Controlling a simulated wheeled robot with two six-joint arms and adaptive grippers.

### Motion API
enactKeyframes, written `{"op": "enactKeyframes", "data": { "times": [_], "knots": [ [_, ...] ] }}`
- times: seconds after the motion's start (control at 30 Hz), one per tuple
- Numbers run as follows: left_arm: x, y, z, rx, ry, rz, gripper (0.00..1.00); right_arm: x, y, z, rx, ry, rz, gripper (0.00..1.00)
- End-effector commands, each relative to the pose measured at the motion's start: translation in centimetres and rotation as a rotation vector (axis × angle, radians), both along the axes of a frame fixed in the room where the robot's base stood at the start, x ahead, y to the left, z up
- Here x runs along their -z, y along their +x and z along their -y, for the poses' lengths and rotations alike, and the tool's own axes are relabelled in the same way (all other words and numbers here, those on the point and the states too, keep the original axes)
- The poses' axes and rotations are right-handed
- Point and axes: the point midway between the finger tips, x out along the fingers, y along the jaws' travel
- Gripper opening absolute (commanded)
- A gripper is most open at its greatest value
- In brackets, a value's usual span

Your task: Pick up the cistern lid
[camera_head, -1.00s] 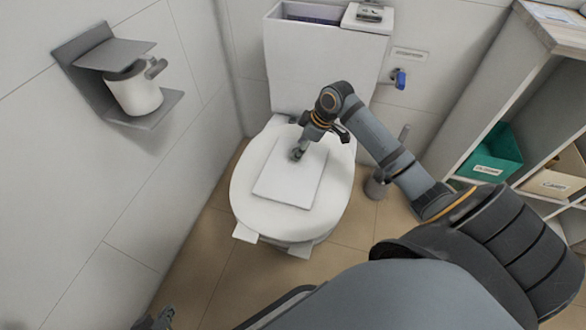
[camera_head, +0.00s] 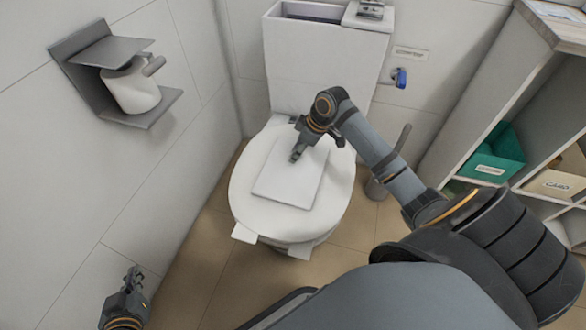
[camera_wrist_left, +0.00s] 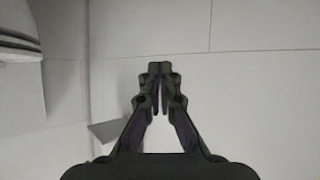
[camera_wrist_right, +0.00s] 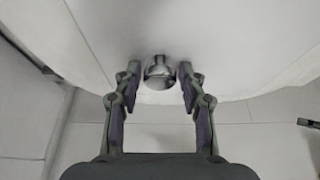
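The cistern lid (camera_head: 290,182), a flat white rectangular slab, lies on the closed toilet seat cover (camera_head: 243,185). A round chrome knob (camera_wrist_right: 158,72) stands on the white surface in the right wrist view. My right gripper (camera_head: 296,157) points down over the lid's upper part and hides the knob in the head view. In the right wrist view my right gripper (camera_wrist_right: 158,74) is open, its fingertips on either side of the knob with small gaps. My left gripper (camera_head: 132,272) is low at the left, away from the lid. Its fingertips meet in the left wrist view (camera_wrist_left: 158,70).
The cistern (camera_head: 318,60) stands open at its top behind the seat. A paper roll holder (camera_head: 140,112) juts from the left wall. A toilet brush (camera_head: 378,185) and a shelf (camera_head: 470,120) with a green box (camera_head: 497,158) stand at the right.

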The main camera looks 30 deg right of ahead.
Motion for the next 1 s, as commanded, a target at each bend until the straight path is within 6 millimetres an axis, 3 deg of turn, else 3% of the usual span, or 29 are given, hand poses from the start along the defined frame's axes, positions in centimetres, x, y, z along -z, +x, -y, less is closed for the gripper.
{"op": "enactKeyframes", "data": {
  "times": [0.03,0.27,0.77,1.0],
  "knots": [
    [0.0,0.0,0.0,0.000,0.000,-0.001,0.00,0.1,0.0,0.0,0.001,0.000,-0.001,0.28],
    [0.1,0.0,0.0,0.001,0.001,-0.001,0.00,0.1,0.0,0.0,0.001,-0.001,-0.002,0.00],
    [0.1,-0.1,0.0,-0.001,-0.001,-0.007,0.00,0.0,0.0,0.0,0.001,0.001,-0.001,0.00],
    [1.8,-1.4,0.1,0.005,-0.004,-0.085,0.00,-0.4,0.0,0.0,0.001,0.000,-0.002,0.00]
  ]
}}
